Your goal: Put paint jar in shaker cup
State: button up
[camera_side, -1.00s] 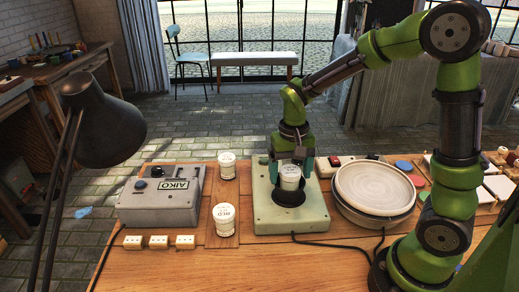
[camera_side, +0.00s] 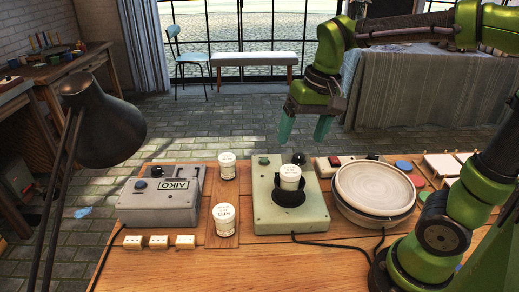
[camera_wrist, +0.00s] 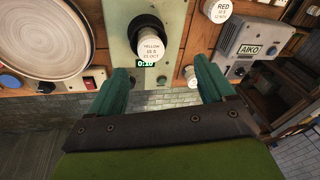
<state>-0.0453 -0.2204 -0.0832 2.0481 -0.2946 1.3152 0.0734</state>
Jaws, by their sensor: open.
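A white paint jar (camera_side: 290,176) sits upright in the black shaker cup (camera_side: 288,196) on the pale green shaker box. In the wrist view the jar (camera_wrist: 151,48) carries a label reading YELLOW, and the dark cup rim (camera_wrist: 144,24) shows beside it. My gripper (camera_side: 304,130) is open and empty, raised above and behind the shaker box. Its two teal fingers also show spread apart in the wrist view (camera_wrist: 162,82). The lower part of the jar is hidden inside the cup.
Two more white jars, one at the back (camera_side: 227,167) and one in front (camera_side: 224,220), stand left of the shaker box. A grey AIKO box (camera_side: 158,205) stands further left. A round plate (camera_side: 374,188) on a turntable stands right. A black lamp (camera_side: 100,120) rises at left.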

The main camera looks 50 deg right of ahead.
jog(key=s+a+n+t+y, duration=0.1)
jog(key=s+a+t, duration=0.2)
jog(key=s+t, duration=0.2)
jog(key=shift+s+f+n, duration=0.15)
jog(key=shift+s+n, duration=0.25)
jog(key=shift+s, duration=0.6)
jog(key=shift+a, duration=0.1)
